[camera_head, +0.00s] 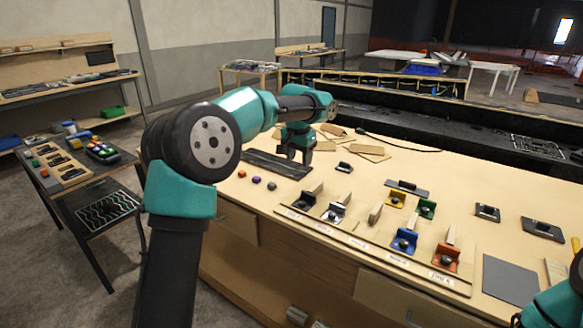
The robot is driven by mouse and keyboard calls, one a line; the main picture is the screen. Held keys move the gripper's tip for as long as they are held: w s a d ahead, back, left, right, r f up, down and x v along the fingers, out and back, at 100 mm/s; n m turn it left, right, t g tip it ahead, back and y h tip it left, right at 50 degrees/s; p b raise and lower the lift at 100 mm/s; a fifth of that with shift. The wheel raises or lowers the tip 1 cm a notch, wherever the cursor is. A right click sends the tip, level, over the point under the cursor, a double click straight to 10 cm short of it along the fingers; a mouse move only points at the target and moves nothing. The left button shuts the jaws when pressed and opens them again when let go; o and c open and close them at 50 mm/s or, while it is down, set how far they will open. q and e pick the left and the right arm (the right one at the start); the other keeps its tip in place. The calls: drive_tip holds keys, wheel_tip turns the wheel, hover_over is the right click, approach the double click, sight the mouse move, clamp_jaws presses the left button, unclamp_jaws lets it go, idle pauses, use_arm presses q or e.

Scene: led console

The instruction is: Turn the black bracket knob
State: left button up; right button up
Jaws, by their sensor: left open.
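The black bracket (304,202) stands at the left end of a group of coloured brackets on the wooden workbench (262,208). Its dark knob is too small to tell which way it is turned. My left gripper (299,158) points down over the bench, behind the black bracket in the picture and apart from it. It is open, and I see nothing between its fingers. My right arm (555,305) shows only at the lower right corner, and its gripper is out of view.
A silver bracket (334,214) stands close to the right of the black one. Small coloured pieces (256,181) lie left of the black bracket. A dark strip (272,164) lies near my left gripper.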

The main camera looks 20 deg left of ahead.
use_arm(q)
drive_tip(key=shift+s+a+f+n+t+h, duration=0.15)
drive_tip(key=shift+s+n+t, duration=0.25)
drive_tip(key=shift+s, duration=0.55)
drive_tip(key=shift+s+d+f+n+t+h, duration=0.1)
drive_tip(key=shift+s+n+t, duration=0.1)
drive_tip(key=shift+s+t, duration=0.6)
drive_tip(key=shift+s+a+f+n+t+h, duration=0.15)
drive_tip(key=shift+s+n+t, duration=0.15)
drive_tip(key=shift+s, duration=0.8)
drive_tip(key=shift+d+f, duration=0.1)
